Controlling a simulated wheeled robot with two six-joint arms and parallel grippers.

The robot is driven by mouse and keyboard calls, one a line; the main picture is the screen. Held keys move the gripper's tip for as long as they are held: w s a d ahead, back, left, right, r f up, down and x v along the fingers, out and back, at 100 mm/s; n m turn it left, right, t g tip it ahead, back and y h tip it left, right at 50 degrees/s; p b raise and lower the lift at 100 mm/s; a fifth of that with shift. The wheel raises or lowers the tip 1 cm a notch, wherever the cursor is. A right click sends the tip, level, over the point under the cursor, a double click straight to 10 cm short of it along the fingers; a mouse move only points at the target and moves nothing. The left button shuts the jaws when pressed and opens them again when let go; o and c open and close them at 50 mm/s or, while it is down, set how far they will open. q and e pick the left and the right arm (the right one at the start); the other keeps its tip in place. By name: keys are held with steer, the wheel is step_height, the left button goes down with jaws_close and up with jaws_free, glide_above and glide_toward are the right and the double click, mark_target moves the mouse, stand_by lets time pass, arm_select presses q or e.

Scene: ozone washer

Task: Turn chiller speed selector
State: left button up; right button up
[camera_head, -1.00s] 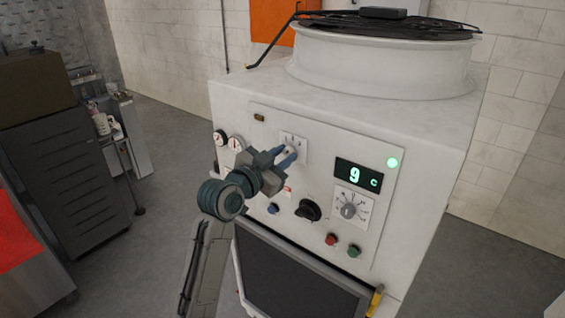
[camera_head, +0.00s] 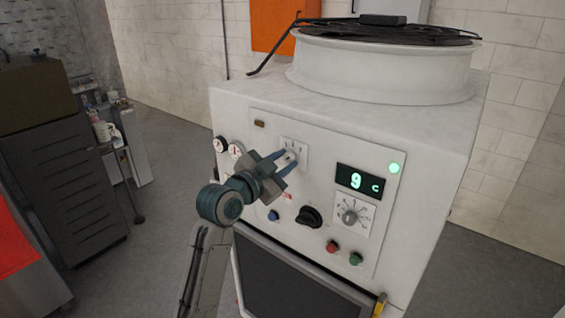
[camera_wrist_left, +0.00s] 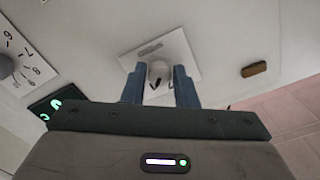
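A small light selector knob (camera_wrist_left: 160,72) sits on a white square plate on the front panel of the white chiller. The plate (camera_head: 302,149) is at the panel's upper left. My left gripper (camera_head: 291,159) reaches it from the lower left. Its two blue fingers lie on either side of the knob, seemingly shut on it; the wrist view shows the knob filling the space between the fingertips (camera_wrist_left: 160,80). A short dark mark shows near the knob. The fingers partly hide the plate and knob in the head view. My right gripper is out of view.
Right of the plate are a display (camera_head: 360,182) reading 9 C, a lit green lamp (camera_head: 394,168) and a numbered dial (camera_head: 350,216). Below are a black knob (camera_head: 309,217), a red button (camera_head: 333,247) and a green button (camera_head: 355,259). Gauges (camera_head: 235,150) sit at left.

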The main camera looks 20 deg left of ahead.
arm_select(q)
steer(key=o, duration=0.3)
steer(key=shift+b+v, duration=1.6)
steer(key=shift+v, duration=3.8)
